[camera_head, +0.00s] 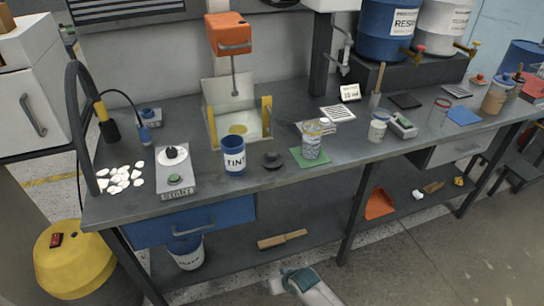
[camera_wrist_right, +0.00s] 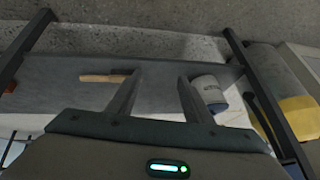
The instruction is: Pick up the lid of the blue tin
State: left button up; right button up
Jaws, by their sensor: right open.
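The blue tin (camera_head: 233,162), marked TINT, stands upright and open-topped near the front of the grey bench in the head view. A dark round lid with a knob (camera_head: 271,161) lies flat on the bench just right of the tin. My right gripper (camera_wrist_right: 160,80) is open and empty in the right wrist view, with the lower shelf behind its fingers. In the head view, part of my arm shows at the bottom edge, in front of the bench and well away from the lid. My left gripper is not in view.
A green mat (camera_head: 298,158) with a jar (camera_head: 312,141) is right of the lid. A wooden brush (camera_head: 282,240) and a bucket (camera_head: 187,252) are on the lower shelf.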

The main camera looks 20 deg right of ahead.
aim_at(272, 158)
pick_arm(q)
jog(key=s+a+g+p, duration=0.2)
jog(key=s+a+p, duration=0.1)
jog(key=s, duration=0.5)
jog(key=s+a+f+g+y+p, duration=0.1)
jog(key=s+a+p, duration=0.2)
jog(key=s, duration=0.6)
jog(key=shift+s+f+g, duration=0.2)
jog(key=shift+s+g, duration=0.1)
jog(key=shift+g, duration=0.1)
pick_arm(e)
jog(key=w+d+r+m+h, duration=0.1)
jog(key=w+r, duration=0.4)
jog(key=r, duration=1.2)
jog(key=w+d+r+m+g+h, duration=0.1)
jog(key=w+r, duration=0.5)
jog(key=r, duration=1.2)
jog(key=w+d+r+m+h, duration=0.1)
jog(key=w+r, duration=0.4)
jog(key=r, duration=1.3)
jog(key=shift+w+d+g, duration=0.15)
jog(key=shift+d+g, duration=0.25)
jog(key=shift+d, duration=0.3)
